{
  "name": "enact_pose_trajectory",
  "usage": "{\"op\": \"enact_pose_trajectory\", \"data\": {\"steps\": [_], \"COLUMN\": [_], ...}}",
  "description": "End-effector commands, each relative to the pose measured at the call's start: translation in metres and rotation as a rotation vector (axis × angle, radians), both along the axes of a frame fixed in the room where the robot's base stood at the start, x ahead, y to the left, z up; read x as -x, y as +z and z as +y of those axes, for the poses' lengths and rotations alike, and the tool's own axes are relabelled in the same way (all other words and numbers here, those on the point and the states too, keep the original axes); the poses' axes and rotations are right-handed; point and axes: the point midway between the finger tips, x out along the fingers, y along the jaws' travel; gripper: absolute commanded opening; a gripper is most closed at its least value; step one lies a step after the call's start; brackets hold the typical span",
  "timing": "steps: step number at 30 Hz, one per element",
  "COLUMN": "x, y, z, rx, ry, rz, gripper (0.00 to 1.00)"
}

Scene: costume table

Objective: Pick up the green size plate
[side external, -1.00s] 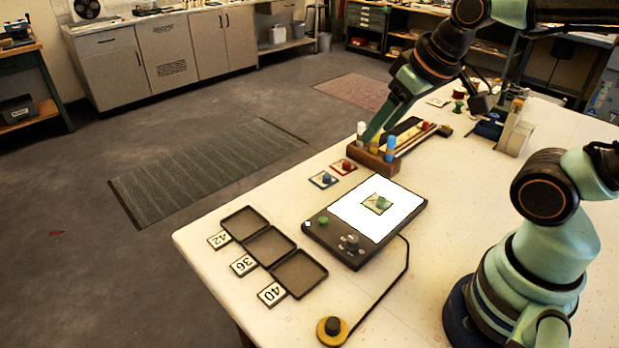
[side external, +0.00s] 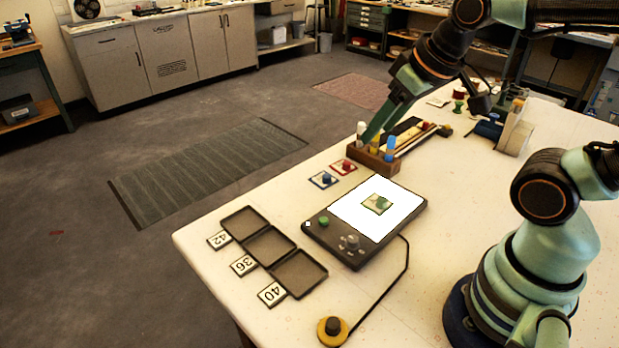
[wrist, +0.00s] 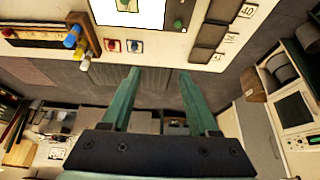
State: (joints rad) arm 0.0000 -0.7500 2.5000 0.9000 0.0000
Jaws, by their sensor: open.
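A small square with a dark green edge and a green blob on it, which looks like the green size plate (side external: 377,204), is on the bright white face of a dark panel (side external: 333,241). I cannot tell whether it is a solid plate or a shown picture. It also shows partly at the top edge of the wrist view (wrist: 128,5). My gripper (wrist: 159,74) is open and empty, with two green fingers apart. In the side view its fingers (side external: 372,132) are above or beside the wooden marker holder, behind the panel and away from the plate.
A blue-edged plate (side external: 323,180) and a red-edged plate (side external: 343,167), each with a knob, lie left of the wooden marker holder (side external: 371,163). Trays (side external: 298,288) marked 42, 36 and 40 line the table's left edge. A yellow disc (side external: 331,331) with a cable is in front.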

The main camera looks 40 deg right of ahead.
Motion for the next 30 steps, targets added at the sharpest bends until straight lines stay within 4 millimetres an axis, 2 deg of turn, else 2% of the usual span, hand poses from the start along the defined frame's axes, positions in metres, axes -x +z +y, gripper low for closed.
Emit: {"op": "enact_pose_trajectory", "data": {"steps": [10,14,21,30], "x": [-0.001,-0.004,-0.016,-0.026], "y": [-0.001,-0.006,-0.030,-0.070], "z": [-0.001,-0.007,-0.035,-0.072], "rx": [0.009,0.066,0.251,0.370], "ry": [0.012,0.105,0.512,1.109], "rz": [0.005,0.044,0.196,0.350], "gripper": [0.67,0.67,0.67,0.67]}}
